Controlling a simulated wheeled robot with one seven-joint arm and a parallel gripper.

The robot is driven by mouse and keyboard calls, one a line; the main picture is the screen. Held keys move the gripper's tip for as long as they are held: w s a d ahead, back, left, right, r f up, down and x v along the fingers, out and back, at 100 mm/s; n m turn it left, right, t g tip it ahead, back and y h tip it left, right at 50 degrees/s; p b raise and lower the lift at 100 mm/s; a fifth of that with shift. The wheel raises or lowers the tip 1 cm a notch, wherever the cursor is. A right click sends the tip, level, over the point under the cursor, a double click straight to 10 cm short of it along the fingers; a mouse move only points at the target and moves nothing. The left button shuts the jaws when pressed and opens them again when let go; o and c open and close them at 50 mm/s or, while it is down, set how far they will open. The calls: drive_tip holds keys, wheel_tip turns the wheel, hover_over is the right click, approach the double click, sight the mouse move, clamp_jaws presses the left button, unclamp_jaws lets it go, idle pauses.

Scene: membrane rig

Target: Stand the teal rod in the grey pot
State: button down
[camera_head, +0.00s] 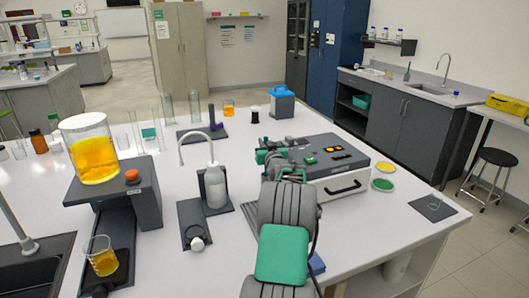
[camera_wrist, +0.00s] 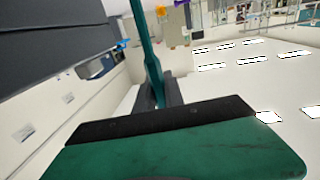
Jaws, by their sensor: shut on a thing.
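The teal rod (camera_wrist: 150,55) shows in the wrist view, rising from between the dark fingers of my gripper (camera_wrist: 157,94). My gripper is shut on it. In the head view my arm hides most of the gripper beside the control box, and I cannot make out the rod clearly there. I cannot pick out the grey pot for certain. A small dark pot-like thing (camera_head: 254,116) stands on the bench beyond my arm, left of the blue-topped jug.
A grey control box (camera_head: 335,185) stands right of my arm. A white wash bottle (camera_head: 215,185) stands to the left, near a beaker of orange liquid (camera_head: 94,158) on a raised stand. A purple rod (camera_head: 212,116) stands on a dark mat.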

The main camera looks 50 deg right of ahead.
wheel_tip(320, 180, down, 3)
drive_tip(key=shift+r, duration=0.15)
drive_tip(key=shift+f, duration=0.25)
drive_tip(key=c, duration=1.4)
unclamp_jaws()
drive_tip(key=shift+r, duration=0.1)
drive_tip(key=shift+c, duration=0.2)
